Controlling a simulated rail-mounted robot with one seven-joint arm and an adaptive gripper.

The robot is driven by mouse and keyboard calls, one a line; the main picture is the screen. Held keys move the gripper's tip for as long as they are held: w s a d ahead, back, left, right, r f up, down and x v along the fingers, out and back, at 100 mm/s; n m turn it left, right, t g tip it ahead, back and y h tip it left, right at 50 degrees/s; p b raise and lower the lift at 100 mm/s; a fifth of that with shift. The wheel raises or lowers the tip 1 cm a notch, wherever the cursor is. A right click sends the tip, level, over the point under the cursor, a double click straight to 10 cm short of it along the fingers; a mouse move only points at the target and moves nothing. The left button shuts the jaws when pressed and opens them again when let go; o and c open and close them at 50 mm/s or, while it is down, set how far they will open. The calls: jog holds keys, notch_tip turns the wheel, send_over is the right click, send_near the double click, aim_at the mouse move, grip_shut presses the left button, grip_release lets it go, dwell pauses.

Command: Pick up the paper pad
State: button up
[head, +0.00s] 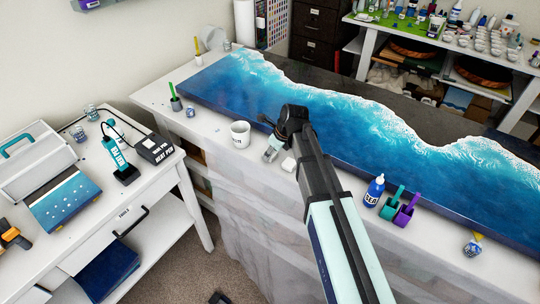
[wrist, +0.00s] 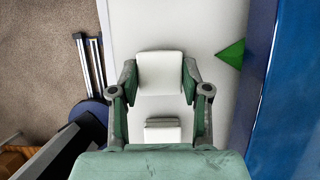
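The paper pad appears to be the small white block (wrist: 160,72) between my fingertips in the wrist view. Its left and right edges meet the inner faces of both fingers. My gripper (wrist: 158,80) looks shut on it. In the head view my gripper (head: 270,150) is low at the front edge of the white table, just right of the mug; the pad is hard to make out there. A second white block (wrist: 162,132) lies nearer my palm and also shows in the head view (head: 288,163). I cannot tell whether the held pad is clear of the table.
A white mug (head: 240,140) stands left of my gripper. A large blue wave-patterned slab (head: 330,130) fills the table behind it and runs along the right in the wrist view (wrist: 295,100). A blue bottle (head: 374,190) and teal and purple cups stand to the right.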

jog(key=shift+r, duration=0.1)
jog(key=shift+c, duration=0.3)
notch_tip(320, 180, up, 20)
jog(key=b, duration=0.4)
dwell(0.4)
jog(key=shift+o, duration=0.8)
jog(key=c, duration=0.4)
jog(key=shift+a, duration=0.1)
